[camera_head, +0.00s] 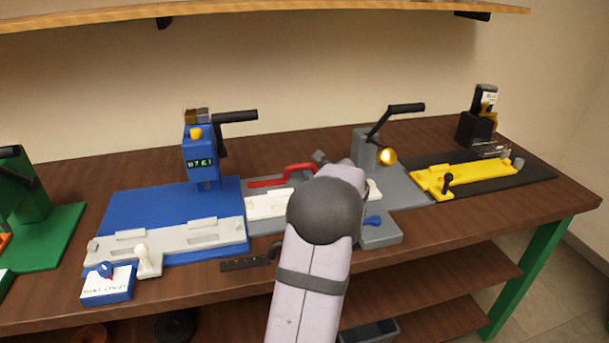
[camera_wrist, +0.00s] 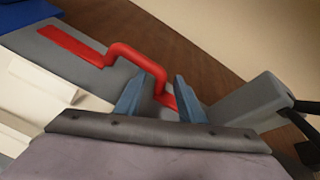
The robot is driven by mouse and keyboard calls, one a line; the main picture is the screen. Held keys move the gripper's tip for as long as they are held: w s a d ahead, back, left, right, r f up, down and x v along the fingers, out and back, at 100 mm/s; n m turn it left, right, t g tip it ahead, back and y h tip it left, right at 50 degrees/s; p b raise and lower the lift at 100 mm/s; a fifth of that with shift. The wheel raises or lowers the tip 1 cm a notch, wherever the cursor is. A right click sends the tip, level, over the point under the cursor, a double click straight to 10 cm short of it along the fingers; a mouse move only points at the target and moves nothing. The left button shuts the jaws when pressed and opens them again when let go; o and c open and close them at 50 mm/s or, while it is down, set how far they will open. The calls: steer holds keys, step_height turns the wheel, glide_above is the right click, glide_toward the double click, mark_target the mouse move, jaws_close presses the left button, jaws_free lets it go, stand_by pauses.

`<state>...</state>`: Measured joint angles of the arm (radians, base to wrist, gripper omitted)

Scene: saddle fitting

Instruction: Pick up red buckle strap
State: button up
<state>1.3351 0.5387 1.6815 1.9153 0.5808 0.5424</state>
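The red buckle strap (camera_head: 282,177) lies at the back of a grey fixture plate, left of my arm in the head view. In the wrist view the red strap (camera_wrist: 122,52) has a flat end at the upper left, a raised bent handle in the middle, and a lower end between my fingers. My gripper (camera_wrist: 165,84) has two blue fingers standing apart, with the strap's near end showing in the gap. I cannot tell whether either finger touches it.
A white block (camera_wrist: 48,95) sits beside the strap on the grey plate. A grey post (camera_wrist: 245,100) with a black lever stands to the right. The blue press (camera_head: 200,155) is left, and a yellow fixture (camera_head: 465,175) is right. Wood shows bare behind the strap.

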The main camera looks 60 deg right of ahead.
jaws_close()
steer(key=shift+r, duration=0.15)
step_height(320, 180, up, 18)
steer(key=p, duration=0.5)
stand_by(0.4)
